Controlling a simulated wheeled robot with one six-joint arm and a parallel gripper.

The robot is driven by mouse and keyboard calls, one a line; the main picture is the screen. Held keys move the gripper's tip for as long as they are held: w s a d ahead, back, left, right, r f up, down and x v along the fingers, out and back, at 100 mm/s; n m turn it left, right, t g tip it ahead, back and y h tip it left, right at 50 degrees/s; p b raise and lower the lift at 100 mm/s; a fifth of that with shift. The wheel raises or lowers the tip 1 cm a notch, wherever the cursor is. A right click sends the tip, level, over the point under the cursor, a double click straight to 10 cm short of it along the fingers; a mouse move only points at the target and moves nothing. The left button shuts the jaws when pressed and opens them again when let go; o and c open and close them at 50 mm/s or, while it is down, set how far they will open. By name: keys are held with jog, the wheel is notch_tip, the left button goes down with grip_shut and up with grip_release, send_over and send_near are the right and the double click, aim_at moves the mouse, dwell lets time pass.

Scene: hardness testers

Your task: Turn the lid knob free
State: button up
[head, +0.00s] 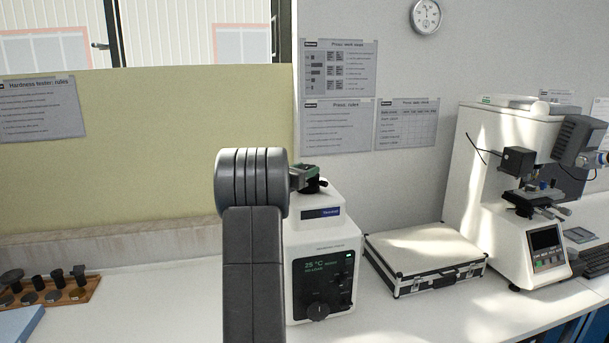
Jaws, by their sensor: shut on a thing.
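A white press (299,251) with a dark front panel and a lit display stands on the bench in the middle of the head view. The lid knob (323,184) is a small black part on top of the press, mostly hidden by the gripper. My gripper (312,178) is at the top of the press and is shut on the knob. My grey arm stands in front and hides the left side of the press. The finger contact is too small to make out fully.
A silver case (425,252) lies right of the press. A white hardness tester (490,170) stands further right. A wooden rack (85,293) with several dark pieces is at the far left. The bench between rack and arm is clear. A wall is close behind.

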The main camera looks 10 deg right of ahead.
jog(key=shift+s+f+b, duration=0.1)
jog(key=shift+f+b, duration=0.05)
jog(key=shift+b, duration=0.35)
jog(key=n+t+y+b, duration=0.1)
jog(key=y+b, duration=0.1)
jog(key=b, duration=0.3)
jog(key=n+t+y+b, duration=0.1)
jog(key=n+t+b, duration=0.1)
jog(key=b, duration=0.2)
jog(key=n+t+y+b, duration=0.1)
jog(key=y+b, duration=0.1)
jog(key=b, duration=0.3)
jog(key=shift+s+d+f+n+y+b, duration=0.15)
jog(key=shift+d+n+y+b, duration=0.15)
jog(key=shift+d+b, duration=0.05)
jog(key=n+t+y+b, duration=0.1)
jog(key=b, duration=0.2)
jog(key=shift+y, duration=0.4)
jog(key=shift+d+r+n+t+y+b, duration=0.15)
jog(key=shift+n+y+b, duration=0.25)
jog(key=shift+b, duration=0.45)
jog(key=shift+a+r+n+t+y+b, duration=0.1)
jog(key=shift+r+n+t+y+b, duration=0.15)
jog(key=shift+y+b, duration=0.4)
jog(key=o, duration=1)
jog(key=shift+f, duration=0.1)
jog(key=shift+s, duration=0.1)
jog(key=b+v, duration=0.4)
jog(key=v, duration=0.9)
jog(key=shift+s, duration=0.35)
